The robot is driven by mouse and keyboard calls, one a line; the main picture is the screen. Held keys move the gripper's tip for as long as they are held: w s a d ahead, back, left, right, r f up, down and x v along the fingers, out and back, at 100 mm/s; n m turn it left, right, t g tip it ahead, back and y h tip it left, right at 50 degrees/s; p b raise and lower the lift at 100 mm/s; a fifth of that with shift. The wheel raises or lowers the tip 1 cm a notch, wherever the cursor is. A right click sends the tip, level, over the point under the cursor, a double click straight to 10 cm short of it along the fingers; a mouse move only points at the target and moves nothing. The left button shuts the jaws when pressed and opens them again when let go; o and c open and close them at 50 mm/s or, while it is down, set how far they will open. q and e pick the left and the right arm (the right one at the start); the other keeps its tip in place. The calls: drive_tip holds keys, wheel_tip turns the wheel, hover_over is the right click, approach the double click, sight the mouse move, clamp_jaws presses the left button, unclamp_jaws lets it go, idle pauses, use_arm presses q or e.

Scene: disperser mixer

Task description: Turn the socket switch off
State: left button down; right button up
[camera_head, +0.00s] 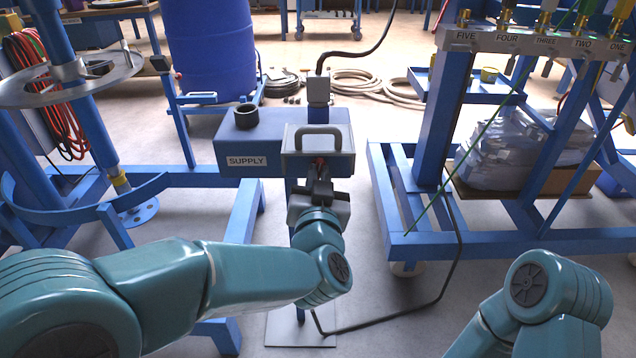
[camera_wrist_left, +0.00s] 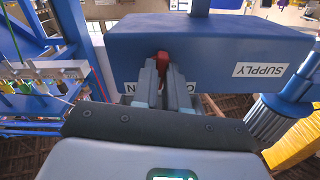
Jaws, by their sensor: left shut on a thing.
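The red socket switch (camera_head: 319,162) sits on the front of a grey socket box (camera_head: 343,165) with a handle-shaped bar on top. My left gripper (camera_head: 319,176) reaches up to it from below and is shut on the switch. In the left wrist view the red switch (camera_wrist_left: 163,57) shows between the two fingertips of my left gripper (camera_wrist_left: 164,68). Part of the lettering on the box face, ending in "N", shows beside the fingers; the fingers hide the rest. The switch's exact setting is hard to tell. My right gripper is out of view; only part of that arm shows.
A blue box labelled SUPPLY (camera_head: 236,143) carries the socket, with a dark ring on top. A blue barrel (camera_head: 210,50) stands behind. A blue frame with numbered valves (camera_head: 540,42) is at right. A black cable (camera_head: 455,240) runs along the floor.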

use_arm(q)
drive_tip(key=n+b, duration=0.3)
drive_tip(key=n, duration=0.2)
drive_tip(key=shift+f+n, duration=0.15)
drive_tip(key=shift+n, duration=0.15)
drive_tip(key=shift+n+b, duration=1.15)
drive_tip(key=shift+n, duration=1.05)
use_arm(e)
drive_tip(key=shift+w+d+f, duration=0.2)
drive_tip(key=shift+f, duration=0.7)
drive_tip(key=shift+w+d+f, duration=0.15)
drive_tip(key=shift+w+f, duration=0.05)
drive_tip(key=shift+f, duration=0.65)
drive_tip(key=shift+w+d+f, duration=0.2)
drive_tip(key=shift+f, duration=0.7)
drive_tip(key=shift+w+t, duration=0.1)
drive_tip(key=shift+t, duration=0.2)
use_arm(q)
drive_tip(key=c, duration=1.2)
unclamp_jaws()
drive_tip(key=shift+o, duration=0.2)
